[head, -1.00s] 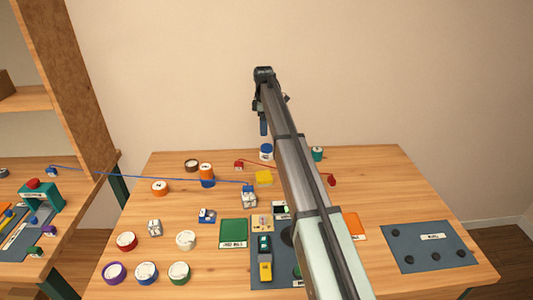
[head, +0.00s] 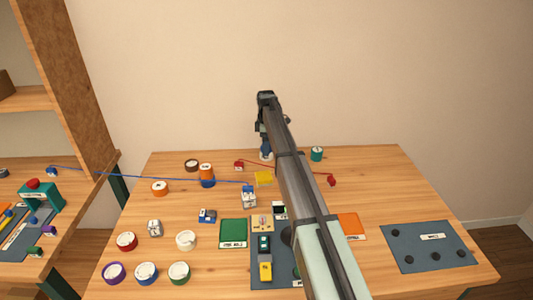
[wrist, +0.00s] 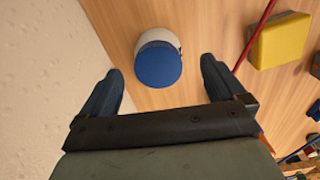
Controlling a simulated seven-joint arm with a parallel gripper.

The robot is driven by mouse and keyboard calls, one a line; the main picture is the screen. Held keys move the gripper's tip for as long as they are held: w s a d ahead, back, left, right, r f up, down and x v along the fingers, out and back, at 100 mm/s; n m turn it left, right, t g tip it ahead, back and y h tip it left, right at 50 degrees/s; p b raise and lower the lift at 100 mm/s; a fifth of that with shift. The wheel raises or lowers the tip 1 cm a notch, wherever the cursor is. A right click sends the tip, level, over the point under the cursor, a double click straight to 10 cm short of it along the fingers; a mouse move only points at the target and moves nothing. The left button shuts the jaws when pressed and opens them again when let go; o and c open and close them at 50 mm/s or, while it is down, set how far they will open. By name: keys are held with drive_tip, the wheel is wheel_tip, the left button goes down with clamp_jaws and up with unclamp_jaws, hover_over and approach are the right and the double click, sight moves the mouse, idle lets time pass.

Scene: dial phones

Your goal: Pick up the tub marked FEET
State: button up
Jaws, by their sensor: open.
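A white tub with a blue lid (wrist: 158,62) lies ahead of my gripper in the wrist view, between the lines of the two fingers. No marking on it can be read, so I cannot tell whether it says FEET. In the head view this tub (head: 266,156) stands at the back of the table, partly hidden by my gripper. My gripper (wrist: 161,68) is open and empty, with its blue fingers spread wider than the lid. In the head view my gripper (head: 263,138) is above the tub, and the fingers look apart from it.
A yellow block (wrist: 280,40) and a red cord (wrist: 258,32) lie to the right of the tub in the wrist view. A teal spool-like item (head: 317,154) stands to the right at the back. Several rolls and small items cover the table's left and front. A wall rises behind.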

wheel_tip(320, 180, down, 4)
drive_tip(key=shift+d+f, duration=0.1)
drive_tip(key=shift+f, duration=0.05)
drive_tip(key=shift+c, duration=0.2)
drive_tip(key=c, duration=1.2)
drive_tip(key=shift+o, duration=0.2)
drive_tip(key=shift+r, duration=0.2)
